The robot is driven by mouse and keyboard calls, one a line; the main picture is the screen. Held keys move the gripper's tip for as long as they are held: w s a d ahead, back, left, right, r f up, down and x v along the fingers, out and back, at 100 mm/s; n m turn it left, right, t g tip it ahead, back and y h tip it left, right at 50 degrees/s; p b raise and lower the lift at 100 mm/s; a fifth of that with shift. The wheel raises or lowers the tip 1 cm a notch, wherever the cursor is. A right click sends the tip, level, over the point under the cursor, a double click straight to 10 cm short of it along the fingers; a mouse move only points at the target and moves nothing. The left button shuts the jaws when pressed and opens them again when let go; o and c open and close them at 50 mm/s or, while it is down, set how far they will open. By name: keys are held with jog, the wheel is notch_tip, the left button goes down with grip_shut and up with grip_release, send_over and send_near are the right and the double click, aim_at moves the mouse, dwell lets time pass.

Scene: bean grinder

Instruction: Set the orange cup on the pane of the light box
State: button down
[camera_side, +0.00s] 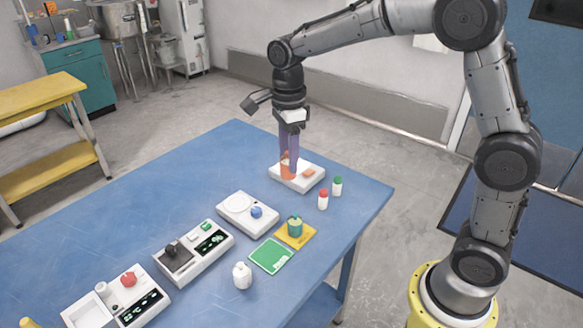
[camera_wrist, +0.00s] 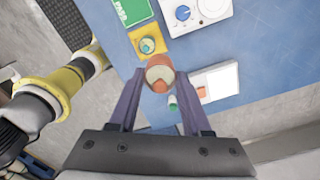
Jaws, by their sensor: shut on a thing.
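My gripper (camera_side: 289,170) is shut on the orange cup (camera_side: 285,168), which sits upright between the two purple fingers. In the wrist view the cup (camera_wrist: 158,85) shows between the fingertips (camera_wrist: 159,73), with a pale inside. The white box with an orange patch (camera_side: 284,181), which I take for the light box, is at the far right of the table. In the side view the cup overlaps its left part. In the wrist view the box (camera_wrist: 222,78) lies right of the cup. I cannot tell whether the cup touches it. The fingers partly hide cup and box.
A red-capped bottle (camera_side: 323,200) and a green-capped bottle (camera_side: 337,187) stand close right of the box. A white scale with a blue knob (camera_side: 256,212), a yellow pad (camera_side: 306,238) with a green canister (camera_side: 295,226), and a green card (camera_side: 271,256) are nearer. The back-left table is clear.

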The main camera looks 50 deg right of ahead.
jog(key=d+m, duration=0.3)
jog(key=d, duration=1)
jog(key=shift+m, duration=0.3)
jog(key=w+d+f, duration=0.1)
jog(key=w+f, duration=0.2)
jog(key=w, duration=0.1)
jog(key=w+d+f, duration=0.1)
jog(key=w+f, duration=0.2)
jog(key=w, duration=0.1)
jog(key=w+d+f, duration=0.2)
jog(key=w+f, duration=0.2)
jog(key=shift+w, duration=0.35)
jog(key=shift+f, duration=1.55)
jog(key=shift+f, duration=0.1)
jog(key=shift+c, duration=1.8)
grip_release()
